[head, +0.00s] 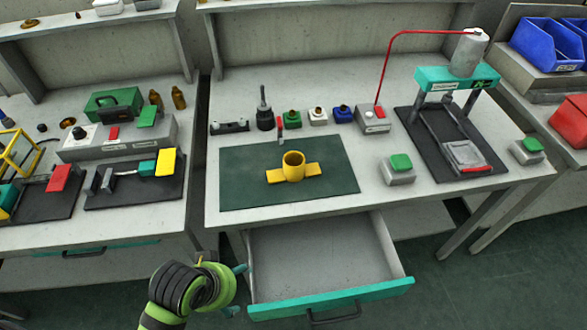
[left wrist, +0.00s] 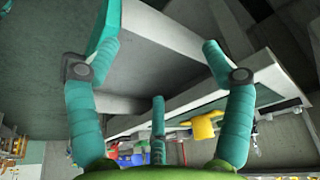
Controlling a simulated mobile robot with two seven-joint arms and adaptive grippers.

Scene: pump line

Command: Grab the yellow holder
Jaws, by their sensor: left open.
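The yellow holder (head: 293,168) is a short upright cup with two flat side wings. It sits on the dark green mat (head: 235,190) in the middle of the workbench. In the left wrist view the yellow holder (left wrist: 203,125) shows small, beyond the fingers. My left gripper (head: 240,288) is in front of the bench, below and left of the holder, near the drawer's left side. It is open and empty, and its teal fingers (left wrist: 160,85) are spread apart. My right gripper is not in view.
An open, empty drawer (head: 315,255) juts out below the bench front. Behind the mat stand a red-handled tool (head: 281,128) and several small coloured parts. Right of the mat are a green-button box (head: 398,168) and a teal-topped press (head: 450,82).

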